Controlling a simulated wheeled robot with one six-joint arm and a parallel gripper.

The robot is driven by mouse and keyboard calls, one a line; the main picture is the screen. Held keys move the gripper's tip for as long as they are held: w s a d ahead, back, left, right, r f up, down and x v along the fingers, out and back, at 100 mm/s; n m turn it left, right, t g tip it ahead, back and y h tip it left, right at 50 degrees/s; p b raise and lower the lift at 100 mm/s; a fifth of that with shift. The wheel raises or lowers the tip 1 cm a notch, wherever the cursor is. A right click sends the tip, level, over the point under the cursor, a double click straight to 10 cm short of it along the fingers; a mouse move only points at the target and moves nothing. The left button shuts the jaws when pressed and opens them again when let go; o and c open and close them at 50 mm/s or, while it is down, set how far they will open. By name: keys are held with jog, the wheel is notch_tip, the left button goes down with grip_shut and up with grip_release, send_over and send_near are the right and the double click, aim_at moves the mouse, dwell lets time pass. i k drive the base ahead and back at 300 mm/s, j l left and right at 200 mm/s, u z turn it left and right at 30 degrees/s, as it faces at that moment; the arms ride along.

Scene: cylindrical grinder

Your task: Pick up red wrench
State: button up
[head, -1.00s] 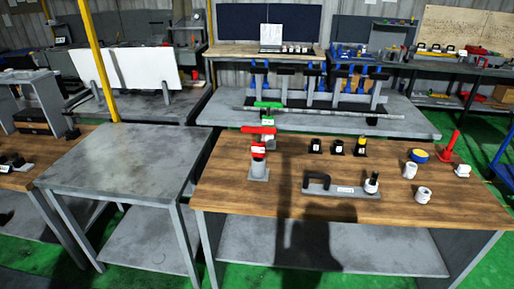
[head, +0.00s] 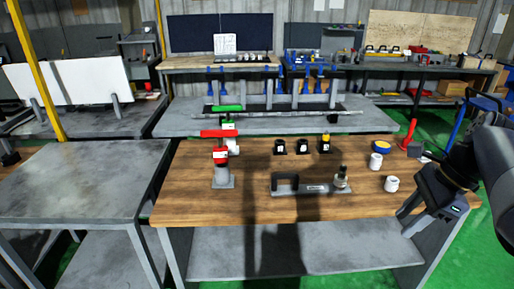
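A red tool with a flat crossbar handle (head: 218,133) stands upright in a grey holder (head: 223,178) on the left of the wooden bench top. It looks like the red wrench, and a white label shows on its red body. A similar green-handled tool (head: 228,108) stands just behind it. My gripper (head: 408,225) is at the right end of the bench, far to the right of the red tool. Its two fingers look apart, with nothing seen between them.
Several black holders (head: 302,147), white cylinders (head: 392,184) and a red upright tool (head: 409,132) stand farther right. A grey table (head: 85,180) stands left. The bench's front left is clear.

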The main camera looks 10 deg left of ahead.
aim_at(220, 152)
jog(key=i+j+u, duration=0.3)
jog(key=i+j, duration=0.5)
jog(key=i+j+u, duration=0.25)
jog(key=i+j, duration=0.5)
jog(key=i, duration=0.15)
